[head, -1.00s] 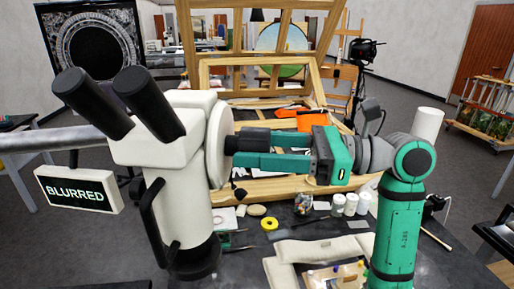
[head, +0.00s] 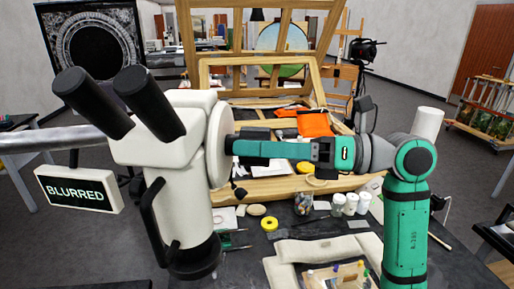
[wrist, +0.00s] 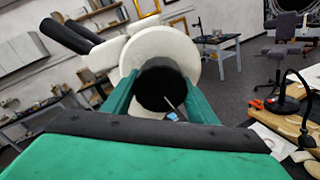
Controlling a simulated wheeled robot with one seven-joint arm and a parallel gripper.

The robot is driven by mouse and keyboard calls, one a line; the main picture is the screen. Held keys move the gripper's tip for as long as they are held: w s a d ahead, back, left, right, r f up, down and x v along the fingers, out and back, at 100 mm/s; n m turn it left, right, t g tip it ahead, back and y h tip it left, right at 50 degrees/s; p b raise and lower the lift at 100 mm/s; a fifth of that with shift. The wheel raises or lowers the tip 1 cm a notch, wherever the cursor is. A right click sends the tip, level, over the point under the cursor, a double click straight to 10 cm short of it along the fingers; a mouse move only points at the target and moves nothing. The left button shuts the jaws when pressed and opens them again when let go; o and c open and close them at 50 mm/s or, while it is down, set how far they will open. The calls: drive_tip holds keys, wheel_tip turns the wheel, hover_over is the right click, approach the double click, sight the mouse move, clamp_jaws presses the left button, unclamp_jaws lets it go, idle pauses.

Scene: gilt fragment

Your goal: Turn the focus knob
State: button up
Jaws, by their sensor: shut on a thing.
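The white microscope (head: 180,205) stands at the left of the head view with two black eyepieces. Its black focus knob (head: 252,133) sticks out to the right from a round white disc (head: 219,140). The knob shows in the wrist view (wrist: 161,88) as a dark cylinder between my two green fingers. My gripper (head: 238,148) reaches in from the right, level, and is shut on the knob close to the disc. In the head view the near finger hides the lower part of the knob. A sign (head: 78,190) left of the microscope reads "BLURRED".
A wooden frame (head: 300,190) stands on the dark table behind my arm. White bottles (head: 350,204), a yellow tape roll (head: 269,224) and a pale cushioned border (head: 325,248) lie below the arm. An orange cloth (head: 315,124) lies behind it.

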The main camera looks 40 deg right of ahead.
drive_tip(key=shift+m, duration=0.3)
drive_tip(key=o, duration=1.1)
drive_tip(key=shift+c, duration=0.2)
drive_tip(key=v, duration=1.1)
idle(1.0)
